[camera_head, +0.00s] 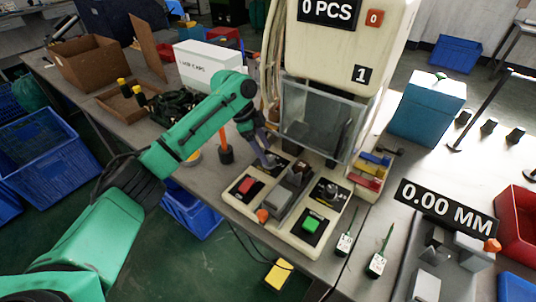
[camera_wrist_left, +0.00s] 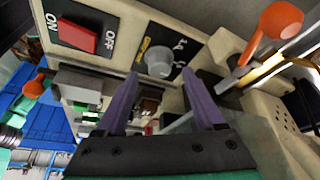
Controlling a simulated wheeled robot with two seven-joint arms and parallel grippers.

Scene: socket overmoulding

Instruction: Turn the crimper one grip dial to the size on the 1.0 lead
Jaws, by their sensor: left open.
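Crimper one (camera_head: 340,30) is the tall cream machine marked 1 with a 0 PCS display. My left gripper (camera_head: 270,161) is over the left back part of its base, behind the red switch (camera_head: 247,186). In the left wrist view the purple fingers of the left gripper (camera_wrist_left: 164,80) are open and empty. A grey dial (camera_wrist_left: 157,60) with a marked dark plate lies just beyond and between the fingertips, apparently untouched. Two leads with white tags, one nearer the machine (camera_head: 344,243) and one to its right (camera_head: 376,263), lie at the front. Their print is unreadable. My right gripper is out of view.
A second knob (camera_head: 330,190) and a green button (camera_head: 310,224) are on the base's right side. An orange-topped lever (camera_wrist_left: 282,20) stands close to the fingers at right. A gauge with a 0.00 MM display (camera_head: 446,211) stands at the right.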

